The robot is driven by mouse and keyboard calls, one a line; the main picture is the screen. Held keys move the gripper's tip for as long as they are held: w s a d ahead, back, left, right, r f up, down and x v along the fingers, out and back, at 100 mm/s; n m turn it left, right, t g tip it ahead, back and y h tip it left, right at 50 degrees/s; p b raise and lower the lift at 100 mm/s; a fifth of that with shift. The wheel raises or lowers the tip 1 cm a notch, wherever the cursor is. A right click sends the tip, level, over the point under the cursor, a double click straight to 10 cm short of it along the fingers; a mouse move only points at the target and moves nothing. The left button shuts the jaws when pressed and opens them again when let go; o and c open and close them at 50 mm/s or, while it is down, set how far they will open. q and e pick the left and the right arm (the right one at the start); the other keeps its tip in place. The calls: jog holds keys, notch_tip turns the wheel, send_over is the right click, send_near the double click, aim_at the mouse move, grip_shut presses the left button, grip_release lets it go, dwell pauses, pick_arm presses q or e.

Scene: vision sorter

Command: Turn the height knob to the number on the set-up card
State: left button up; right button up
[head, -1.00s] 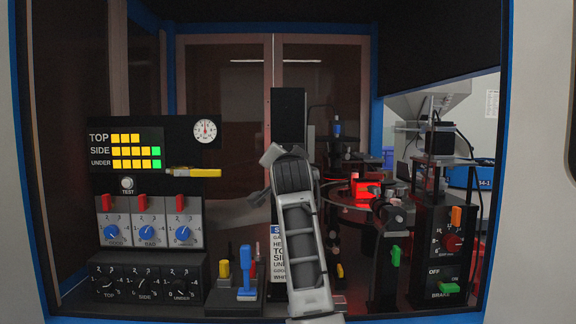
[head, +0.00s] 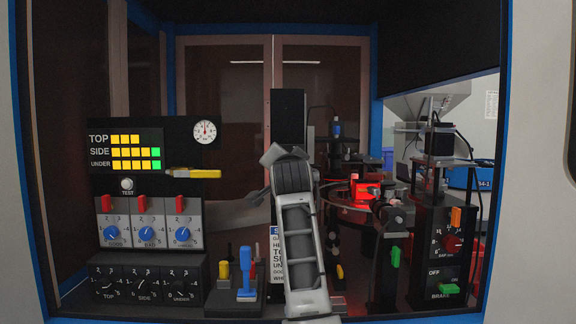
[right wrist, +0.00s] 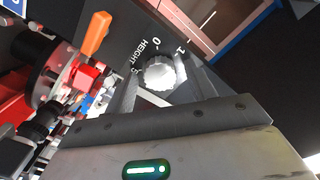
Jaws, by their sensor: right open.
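The height knob (right wrist: 165,73) is a pale, ribbed round knob on a dark panel in the right wrist view. The word HEIGHT and the digits 0, 1 and 5 stand around it; its pointer cannot be made out. My right gripper (right wrist: 162,86) is open, with one finger on each side of the knob; I cannot tell whether they touch it. In the head view my arm hides the knob and this gripper. The white set-up card (head: 277,262) is mostly covered by my arm, and its number cannot be read. My left gripper is out of view.
An orange lever (right wrist: 95,33) and red-lit sorter parts (right wrist: 85,77) lie close to the left of the gripper in the wrist view. In the head view, a panel with blue dials (head: 146,233) stands at left, and a brake box (head: 443,245) at right.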

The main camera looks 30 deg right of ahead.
pick_arm(q)
jog(key=b, duration=0.1)
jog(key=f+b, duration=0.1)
jog(key=b, duration=0.1)
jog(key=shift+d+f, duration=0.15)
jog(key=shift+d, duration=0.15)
pick_arm(e)
jog(key=v, duration=1.6)
